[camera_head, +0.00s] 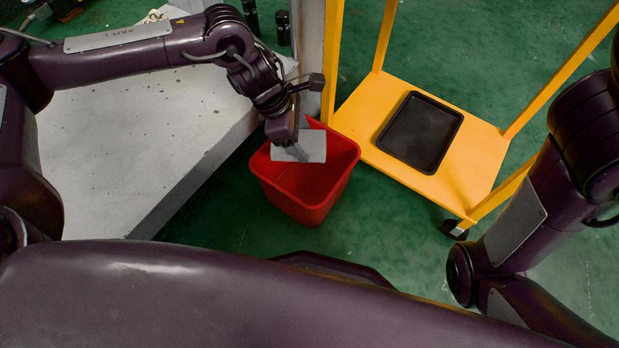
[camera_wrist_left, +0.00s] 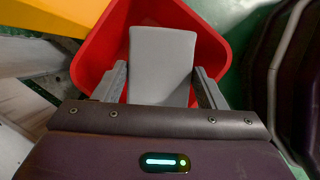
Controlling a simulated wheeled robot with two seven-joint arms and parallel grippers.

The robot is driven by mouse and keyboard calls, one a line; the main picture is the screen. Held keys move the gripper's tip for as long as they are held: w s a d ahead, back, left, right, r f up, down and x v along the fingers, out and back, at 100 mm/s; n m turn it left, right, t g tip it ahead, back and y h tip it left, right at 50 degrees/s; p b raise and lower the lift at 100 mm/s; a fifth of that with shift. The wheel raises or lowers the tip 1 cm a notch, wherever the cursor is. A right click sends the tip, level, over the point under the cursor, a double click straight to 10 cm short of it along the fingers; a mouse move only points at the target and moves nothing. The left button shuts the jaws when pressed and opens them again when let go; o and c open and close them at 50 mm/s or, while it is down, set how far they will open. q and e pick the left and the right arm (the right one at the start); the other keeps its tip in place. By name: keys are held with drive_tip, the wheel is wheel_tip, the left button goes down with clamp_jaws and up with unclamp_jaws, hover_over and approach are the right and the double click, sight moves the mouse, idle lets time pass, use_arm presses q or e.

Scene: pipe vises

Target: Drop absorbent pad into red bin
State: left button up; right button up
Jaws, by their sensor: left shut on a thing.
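The grey absorbent pad (camera_head: 313,146) hangs over the red bin (camera_head: 318,204) in the head view. My left gripper (camera_head: 300,150) is shut on the pad and holds it above the bin's opening. In the left wrist view the pad (camera_wrist_left: 162,62) lies between the two fingers of the gripper (camera_wrist_left: 161,88), with the red bin (camera_wrist_left: 98,42) behind it. The bin stands upright on the green floor and its visible inside looks empty. My right arm shows at the right of the head view, but its gripper is out of view.
A yellow cart (camera_head: 460,185) with a black tray (camera_head: 421,132) stands right of the bin. A grey-white work surface (camera_head: 130,150) lies left of the bin. Two black cylinders (camera_head: 283,27) stand at the top. Green floor is clear in front of the bin.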

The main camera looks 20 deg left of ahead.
use_arm(q)
wheel_tip(320, 180, down, 6)
drive_tip(key=b, duration=0.4)
drive_tip(key=shift+b, duration=0.4)
drive_tip(key=shift+r, duration=0.1)
drive_tip(key=o, duration=1)
drive_tip(key=shift+o, duration=0.2)
drive_tip(key=p+v, duration=0.4)
drive_tip(key=v, duration=0.3)
drive_tip(key=shift+d+p, duration=0.1)
drive_tip(key=shift+p, duration=0.2)
drive_tip(key=shift+s+a+r, duration=0.1)
drive_tip(key=shift+a+r, duration=0.15)
drive_tip(key=shift+r, duration=0.1)
drive_tip(key=shift+s, duration=0.1)
